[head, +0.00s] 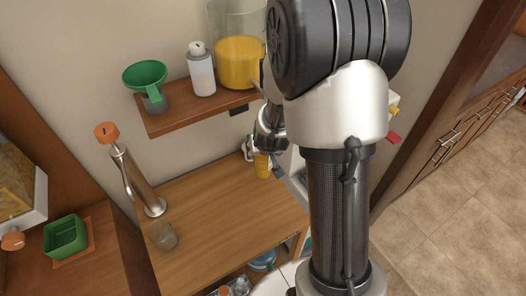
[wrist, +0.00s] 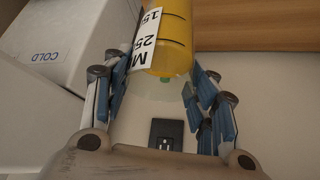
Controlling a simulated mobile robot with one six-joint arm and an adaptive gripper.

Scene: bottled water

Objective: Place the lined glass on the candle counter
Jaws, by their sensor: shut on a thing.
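The lined glass (wrist: 170,38) has black lines, a white label with numbers and a yellow filling. In the wrist view it lies between the fingers of my gripper (wrist: 165,92), which is shut on it near its clear end. In the head view the lined glass (head: 262,166) shows small and yellow below my gripper (head: 260,148), over the far right part of the wooden counter (head: 215,205). My arm hides much of that area. I cannot tell whether the glass touches the counter. I cannot make out a candle.
A white box marked COLD (wrist: 62,48) stands close to the fingers. A shelf (head: 185,117) above holds a green funnel (head: 145,73), a white bottle (head: 202,75) and a large yellow-filled vessel (head: 238,62). A steel dispenser (head: 140,183) and clear cup (head: 162,236) stand left.

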